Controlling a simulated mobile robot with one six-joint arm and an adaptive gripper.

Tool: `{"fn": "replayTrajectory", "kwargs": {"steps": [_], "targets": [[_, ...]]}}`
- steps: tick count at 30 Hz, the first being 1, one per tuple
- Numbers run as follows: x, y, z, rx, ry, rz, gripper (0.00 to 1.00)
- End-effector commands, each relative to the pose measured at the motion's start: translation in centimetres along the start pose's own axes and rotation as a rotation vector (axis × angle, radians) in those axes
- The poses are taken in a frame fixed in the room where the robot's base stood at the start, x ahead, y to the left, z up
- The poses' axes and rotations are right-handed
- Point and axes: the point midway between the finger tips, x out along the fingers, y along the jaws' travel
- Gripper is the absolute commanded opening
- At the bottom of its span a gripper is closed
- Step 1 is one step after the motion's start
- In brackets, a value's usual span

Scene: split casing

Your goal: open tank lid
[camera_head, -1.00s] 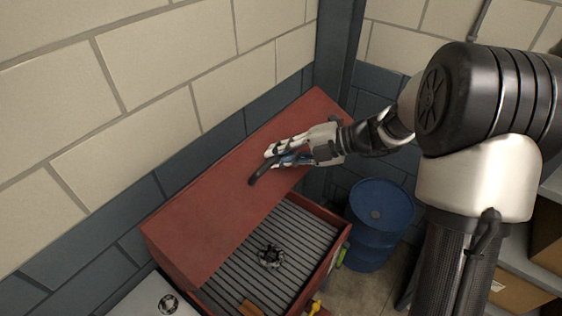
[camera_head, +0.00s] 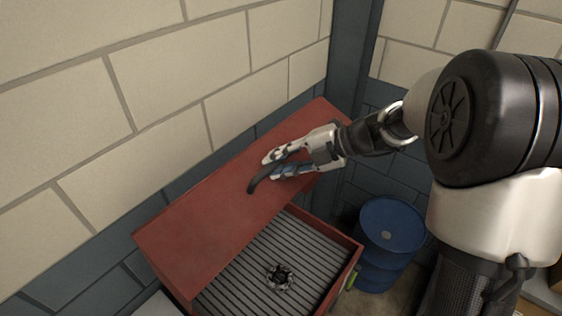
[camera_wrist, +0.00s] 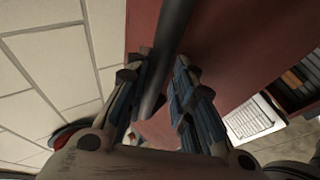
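The red tank lid (camera_head: 205,222) is raised and leans back near the block wall, leaving the tank's front part uncovered. A dark curved handle (camera_head: 254,183) is on the lid's face. My gripper (camera_head: 270,168) is at the handle, with its fingers spread on either side of it. In the wrist view the handle (camera_wrist: 172,30) runs between the parted fingertips (camera_wrist: 160,65), with some gap showing. The red tank (camera_head: 352,262) has a ribbed grey floor with a dark round fitting (camera_head: 280,277).
A blue drum (camera_head: 392,225) stands just right of the tank. The block wall (camera_head: 170,70) is close behind the lid. A dark column (camera_head: 352,50) rises in the corner.

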Motion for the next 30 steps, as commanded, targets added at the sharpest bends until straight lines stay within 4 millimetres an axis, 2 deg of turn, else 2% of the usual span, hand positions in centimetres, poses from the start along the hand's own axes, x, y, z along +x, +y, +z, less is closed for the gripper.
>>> {"fn": "replayTrajectory", "kwargs": {"steps": [4,19,23,30], "targets": [[0.0,0.0,0.0,-0.001,0.000,0.000,0.35],[-0.5,0.1,0.0,-0.003,-0.001,0.002,0.35],[-2.1,0.1,0.1,-0.003,-0.005,0.003,0.35],[-7.3,0.1,0.1,-0.003,-0.006,0.003,0.35]]}}
